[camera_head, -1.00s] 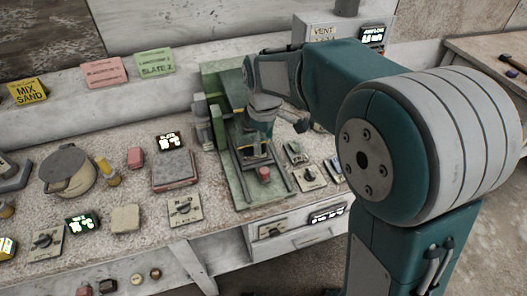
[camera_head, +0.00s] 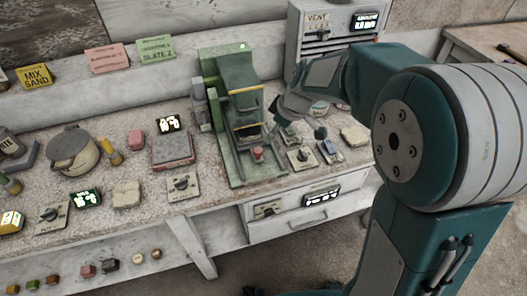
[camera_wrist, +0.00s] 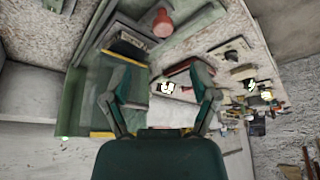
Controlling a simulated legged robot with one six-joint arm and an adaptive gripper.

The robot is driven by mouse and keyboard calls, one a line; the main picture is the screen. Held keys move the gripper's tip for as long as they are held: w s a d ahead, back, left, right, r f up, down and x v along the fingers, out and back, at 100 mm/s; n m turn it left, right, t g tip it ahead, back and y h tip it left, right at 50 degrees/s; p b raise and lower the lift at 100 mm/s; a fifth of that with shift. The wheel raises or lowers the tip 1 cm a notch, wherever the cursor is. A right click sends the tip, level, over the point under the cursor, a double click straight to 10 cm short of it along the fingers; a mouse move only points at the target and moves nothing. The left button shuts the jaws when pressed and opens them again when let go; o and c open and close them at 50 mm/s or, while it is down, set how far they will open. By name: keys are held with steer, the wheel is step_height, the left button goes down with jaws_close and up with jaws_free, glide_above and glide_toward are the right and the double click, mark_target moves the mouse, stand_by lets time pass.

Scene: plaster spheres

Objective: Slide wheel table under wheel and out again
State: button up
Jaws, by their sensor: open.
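The green machine (camera_head: 232,75) stands on the workbench, with a tall housing at the back and a flat bed (camera_head: 238,168) reaching to the front. A dark table-like part with a yellow edge (camera_head: 247,127) sits low on the bed, below the housing. A red knob (camera_head: 258,153) is at the bed's front; it also shows in the wrist view (camera_wrist: 163,22). I cannot make out the wheel itself. My gripper (camera_head: 282,110) is just right of the machine, apart from the knob. In the wrist view, my gripper (camera_wrist: 163,100) has its fingers spread with nothing held between them.
Small switch plates (camera_head: 301,158) lie right of the machine. A grey vent box (camera_head: 325,38) is behind my arm. A drawer (camera_head: 300,222) is under the bench front.

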mark_target(258, 149)
steer(key=x, duration=0.9)
steer(key=shift+a, duration=0.35)
steer(key=shift+w+f, duration=0.15)
steer(key=shift+f, duration=0.35)
steer(key=shift+a, duration=0.4)
steer(key=c, duration=0.9)
jaws_close()
